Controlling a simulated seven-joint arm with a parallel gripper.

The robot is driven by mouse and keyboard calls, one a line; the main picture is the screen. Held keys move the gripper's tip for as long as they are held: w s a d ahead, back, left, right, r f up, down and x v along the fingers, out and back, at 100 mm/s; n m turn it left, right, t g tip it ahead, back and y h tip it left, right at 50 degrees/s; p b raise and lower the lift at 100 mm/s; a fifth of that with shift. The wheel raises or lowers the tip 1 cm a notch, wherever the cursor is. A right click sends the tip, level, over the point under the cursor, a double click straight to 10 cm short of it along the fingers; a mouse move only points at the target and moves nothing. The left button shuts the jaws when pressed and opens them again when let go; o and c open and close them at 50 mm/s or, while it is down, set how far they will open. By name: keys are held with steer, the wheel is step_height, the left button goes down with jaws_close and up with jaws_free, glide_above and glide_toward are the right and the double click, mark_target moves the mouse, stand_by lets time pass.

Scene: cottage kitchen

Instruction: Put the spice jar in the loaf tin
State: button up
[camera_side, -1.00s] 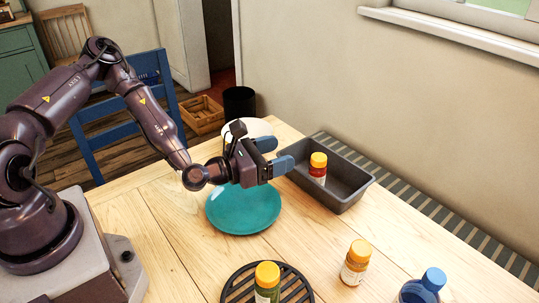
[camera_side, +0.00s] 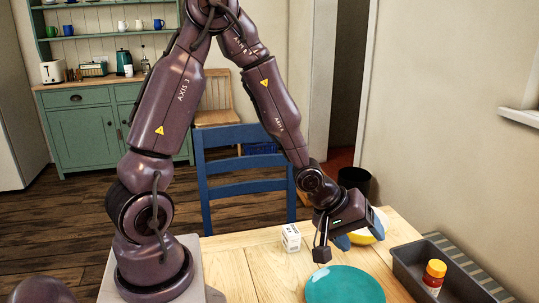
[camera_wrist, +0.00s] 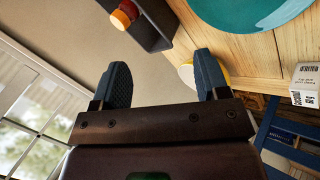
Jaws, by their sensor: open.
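A small spice jar (camera_side: 433,277) with an orange cap and red label stands inside the dark grey loaf tin (camera_side: 402,272), at the right of the side view. The tin hides its base. In the wrist view the jar (camera_wrist: 125,13) and the tin (camera_wrist: 158,36) show at the top. My gripper (camera_side: 358,236) is left of and behind the tin, apart from the jar and beside a yellow bowl. In the wrist view my gripper (camera_wrist: 161,68) has its blue fingers spread wide with nothing between them.
A teal plate (camera_side: 344,287) lies left of the tin. The yellow bowl (camera_side: 371,235) is close by my fingers. A small white printed box (camera_side: 291,238) stands near the table's back edge. A blue chair (camera_side: 240,182) is behind the table. A striped runner (camera_side: 462,262) lies beyond the tin.

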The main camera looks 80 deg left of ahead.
steer(key=s+r+m+g+y, duration=0.2)
steer(key=s+r+m, duration=0.9)
steer(key=s+r, duration=0.7)
steer(key=shift+a+r, duration=0.15)
steer(key=shift+r, duration=0.3)
